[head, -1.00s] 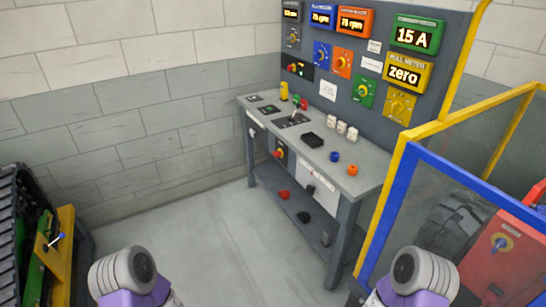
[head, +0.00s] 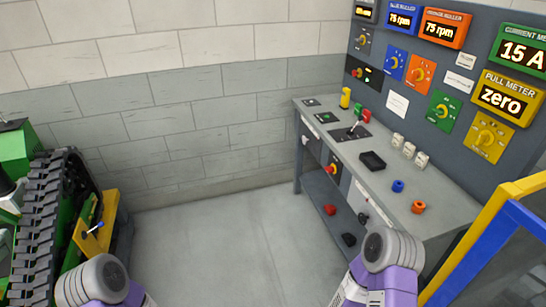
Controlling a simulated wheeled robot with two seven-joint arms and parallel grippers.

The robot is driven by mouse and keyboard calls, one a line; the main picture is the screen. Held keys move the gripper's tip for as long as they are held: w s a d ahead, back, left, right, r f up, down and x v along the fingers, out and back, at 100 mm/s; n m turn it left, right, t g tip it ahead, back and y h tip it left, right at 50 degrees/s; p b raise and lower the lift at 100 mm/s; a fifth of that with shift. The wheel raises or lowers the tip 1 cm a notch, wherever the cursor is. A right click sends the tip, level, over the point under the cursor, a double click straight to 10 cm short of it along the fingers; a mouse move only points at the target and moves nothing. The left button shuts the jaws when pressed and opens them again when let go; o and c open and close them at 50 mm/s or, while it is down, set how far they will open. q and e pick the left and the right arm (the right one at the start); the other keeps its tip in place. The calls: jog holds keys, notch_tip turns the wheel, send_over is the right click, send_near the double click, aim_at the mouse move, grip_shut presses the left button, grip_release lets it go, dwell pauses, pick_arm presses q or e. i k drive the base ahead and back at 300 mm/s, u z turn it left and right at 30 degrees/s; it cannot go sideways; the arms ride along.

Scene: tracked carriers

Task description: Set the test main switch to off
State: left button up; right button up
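A red rotary switch on a yellow plate (head: 333,170) is on the front of the grey bench, below its top. A second red knob (head: 357,73) sits on a black plate on the upright panel, beside small indicator lights. The labels are too small to tell which one is the test main switch, and I cannot tell their settings. Neither gripper is in view.
The bench (head: 440,205) carries a lever (head: 354,127), a black box (head: 372,161) and blue and orange rings. A blue and yellow frame (head: 490,235) stands at right. A tracked green machine (head: 45,215) stands at left. The floor (head: 215,250) between is clear.

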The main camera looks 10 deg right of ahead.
aim_at(329, 169)
jog(key=u, duration=0.45)
jog(key=i, duration=1.95)
jog(key=z, duration=0.95)
jog(key=i, duration=0.75)
jog(key=z, duration=0.55)
